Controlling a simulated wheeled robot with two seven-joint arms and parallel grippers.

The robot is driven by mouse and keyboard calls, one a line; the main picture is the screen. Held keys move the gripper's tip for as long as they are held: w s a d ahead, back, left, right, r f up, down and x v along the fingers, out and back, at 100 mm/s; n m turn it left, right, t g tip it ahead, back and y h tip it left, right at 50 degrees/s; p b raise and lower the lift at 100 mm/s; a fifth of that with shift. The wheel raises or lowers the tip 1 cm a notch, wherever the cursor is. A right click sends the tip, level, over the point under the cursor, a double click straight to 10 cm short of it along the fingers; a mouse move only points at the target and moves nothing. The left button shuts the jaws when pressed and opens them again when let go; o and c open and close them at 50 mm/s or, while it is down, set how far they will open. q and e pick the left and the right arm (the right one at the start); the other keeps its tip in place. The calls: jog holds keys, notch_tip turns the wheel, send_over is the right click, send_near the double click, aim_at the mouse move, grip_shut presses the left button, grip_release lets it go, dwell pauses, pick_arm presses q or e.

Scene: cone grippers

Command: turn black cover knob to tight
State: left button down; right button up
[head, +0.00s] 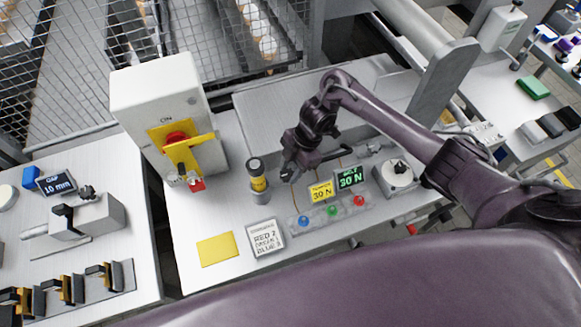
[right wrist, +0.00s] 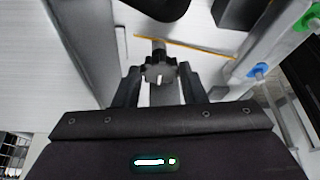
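A dark, lobed knob (right wrist: 158,70) with a pale mark shows in the right wrist view, in line with the gap between the fingers of my right gripper (right wrist: 160,85). The fingers stand apart on either side of it, and I see no clear contact. In the head view my right gripper (head: 289,174) is low over the white table, just right of a black and yellow cylinder (head: 258,180). The knob cannot be made out there, as the gripper and wrist cover that spot. Which way the knob is turned I cannot tell. My left gripper is not in view.
A button strip (head: 345,213) with blue, green and red buttons lies in front of two small displays reading 30 N. A grey box with a round dial (head: 397,170) stands to the right. A yellow-handled switch cabinet (head: 158,92) stands at left. A yellow pad (head: 217,249) lies in front.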

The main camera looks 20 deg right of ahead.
jog(key=shift+s+r+m+p, duration=0.15)
jog(key=shift+m+p, duration=0.35)
jog(key=shift+p, duration=0.25)
jog(key=m+t+p, duration=0.1)
jog(key=m+p, duration=0.3)
jog(key=m+t+p, duration=0.1)
jog(key=p, duration=0.1)
jog(key=shift+s+r+m+t, duration=0.1)
jog(key=shift+s+m+t, duration=0.2)
jog(key=shift+m, duration=0.1)
jog(key=m+t+p, duration=0.1)
jog(key=m+p, duration=0.1)
jog(key=shift+a+m+h, duration=0.1)
jog(key=shift+m+h, duration=0.2)
jog(key=shift+m, duration=0.1)
jog(key=m, duration=0.1)
jog(key=m+p, duration=0.1)
jog(key=shift+s+a+f+m+t+h, duration=0.1)
jog(key=shift+a+f+m+t+h, duration=0.1)
jog(key=shift+m+t+h, duration=0.15)
jog(key=m+t+h, duration=0.1)
jog(key=m, duration=0.3)
jog(key=shift+s+a, duration=0.1)
jog(key=shift+m+h, duration=0.35)
jog(key=shift+m, duration=0.4)
